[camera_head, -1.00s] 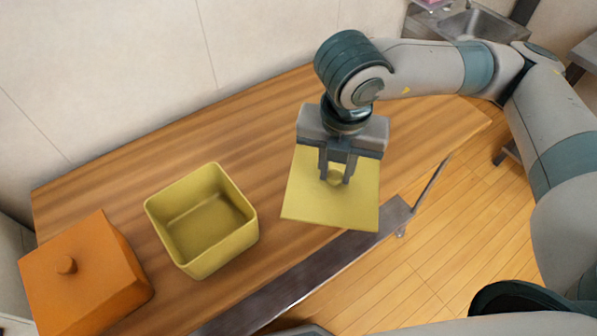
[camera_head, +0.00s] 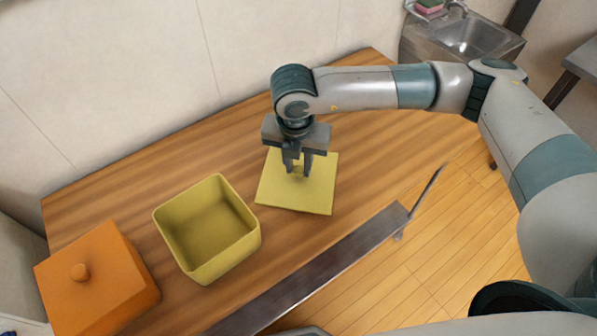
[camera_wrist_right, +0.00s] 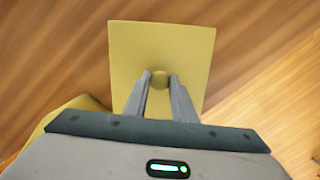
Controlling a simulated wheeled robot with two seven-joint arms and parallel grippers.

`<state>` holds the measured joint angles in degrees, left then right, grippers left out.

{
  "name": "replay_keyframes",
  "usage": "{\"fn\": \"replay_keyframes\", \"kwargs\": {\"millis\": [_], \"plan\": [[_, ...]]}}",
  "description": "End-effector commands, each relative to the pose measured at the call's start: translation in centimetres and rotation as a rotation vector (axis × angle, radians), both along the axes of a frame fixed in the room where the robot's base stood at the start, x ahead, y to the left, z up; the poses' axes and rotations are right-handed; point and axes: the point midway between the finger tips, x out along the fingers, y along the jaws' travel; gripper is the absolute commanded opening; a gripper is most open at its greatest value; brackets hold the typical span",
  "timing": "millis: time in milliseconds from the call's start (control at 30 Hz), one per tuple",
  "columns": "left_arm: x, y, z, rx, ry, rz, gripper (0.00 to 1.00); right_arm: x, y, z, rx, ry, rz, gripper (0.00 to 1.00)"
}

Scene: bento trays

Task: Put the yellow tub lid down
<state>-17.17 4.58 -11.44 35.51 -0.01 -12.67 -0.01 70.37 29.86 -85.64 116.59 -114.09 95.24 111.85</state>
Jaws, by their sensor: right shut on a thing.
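The yellow tub lid (camera_head: 318,192) is a flat square plate with a small knob, just right of the open yellow tub (camera_head: 215,228) in the head view. My right gripper (camera_head: 297,172) is above the lid, fingers pointing down, shut on its knob. The lid looks level and close to the wooden table; I cannot tell whether it touches. In the right wrist view the lid (camera_wrist_right: 190,48) shows flat, with the knob (camera_wrist_right: 159,80) between the fingers. The tub stands upright and empty. My left gripper is not in view.
An orange box with a knobbed lid (camera_head: 95,285) stands left of the tub. The wooden table (camera_head: 380,150) is clear behind and right of the lid. A dark metal strip (camera_head: 320,265) runs along the front edge. A sink (camera_head: 470,38) is at the back right.

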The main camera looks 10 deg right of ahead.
Motion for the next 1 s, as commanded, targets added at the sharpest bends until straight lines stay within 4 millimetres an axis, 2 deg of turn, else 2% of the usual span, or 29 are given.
{"fn": "replay_keyframes", "kwargs": {"millis": [267,533,1000], "plan": [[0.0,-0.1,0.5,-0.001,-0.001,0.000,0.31,0.0,0.0,-0.5,-0.001,0.002,-0.001,0.00],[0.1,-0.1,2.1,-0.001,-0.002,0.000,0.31,0.0,0.0,-3.4,-0.001,0.002,-0.001,0.00],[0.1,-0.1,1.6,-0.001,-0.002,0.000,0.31,0.0,0.0,-4.4,0.000,0.000,-0.001,0.00]]}}
